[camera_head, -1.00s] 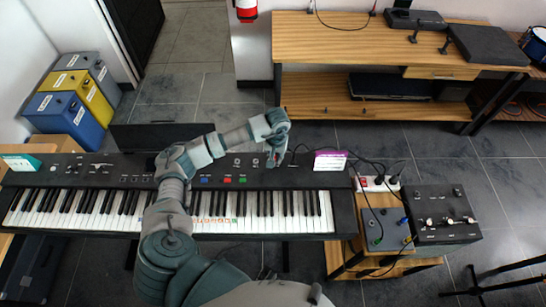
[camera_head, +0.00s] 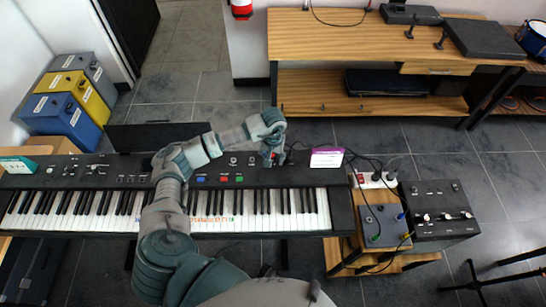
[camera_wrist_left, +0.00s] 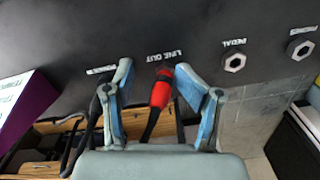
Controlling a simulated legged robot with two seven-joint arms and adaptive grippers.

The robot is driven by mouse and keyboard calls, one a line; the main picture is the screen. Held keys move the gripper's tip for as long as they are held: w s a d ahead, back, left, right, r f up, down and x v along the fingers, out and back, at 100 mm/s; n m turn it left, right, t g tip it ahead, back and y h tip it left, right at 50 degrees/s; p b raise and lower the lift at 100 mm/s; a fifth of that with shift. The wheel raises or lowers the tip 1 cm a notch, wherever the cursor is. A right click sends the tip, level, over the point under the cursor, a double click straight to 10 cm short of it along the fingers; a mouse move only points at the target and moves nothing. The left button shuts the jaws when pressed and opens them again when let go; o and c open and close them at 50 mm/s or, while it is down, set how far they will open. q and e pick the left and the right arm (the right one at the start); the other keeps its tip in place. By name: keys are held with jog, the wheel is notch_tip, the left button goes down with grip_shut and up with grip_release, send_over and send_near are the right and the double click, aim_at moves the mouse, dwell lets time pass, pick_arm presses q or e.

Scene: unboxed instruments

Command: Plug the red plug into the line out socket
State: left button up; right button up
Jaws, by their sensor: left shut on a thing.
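The red plug (camera_wrist_left: 160,90) is between the fingers of my left gripper (camera_wrist_left: 154,72) in the left wrist view, its black cable trailing down. The gripper is shut on it. The plug's tip end is right at the LINE OUT label (camera_wrist_left: 164,57) on the keyboard's (camera_head: 110,170) back panel. The line out socket itself is hidden, so I cannot tell whether the tip is in it. In the head view my left gripper (camera_head: 270,158) is at the keyboard's rear edge, with a bit of red showing. My right gripper is not in view.
The PEDAL socket (camera_wrist_left: 234,62) and another socket (camera_wrist_left: 301,50) sit to the right in the wrist view. A black cable (camera_wrist_left: 100,105) is close on the left. A purple and white box (camera_head: 326,158) stands near the gripper. A power strip (camera_head: 372,180) and mixer (camera_head: 438,215) are at right.

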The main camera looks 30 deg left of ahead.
pick_arm(q)
jog(key=shift+d, duration=0.15)
jog(key=shift+r, duration=0.2)
notch_tip(320, 180, up, 12)
jog(key=shift+w+f, duration=0.1)
jog(key=shift+f, duration=0.15)
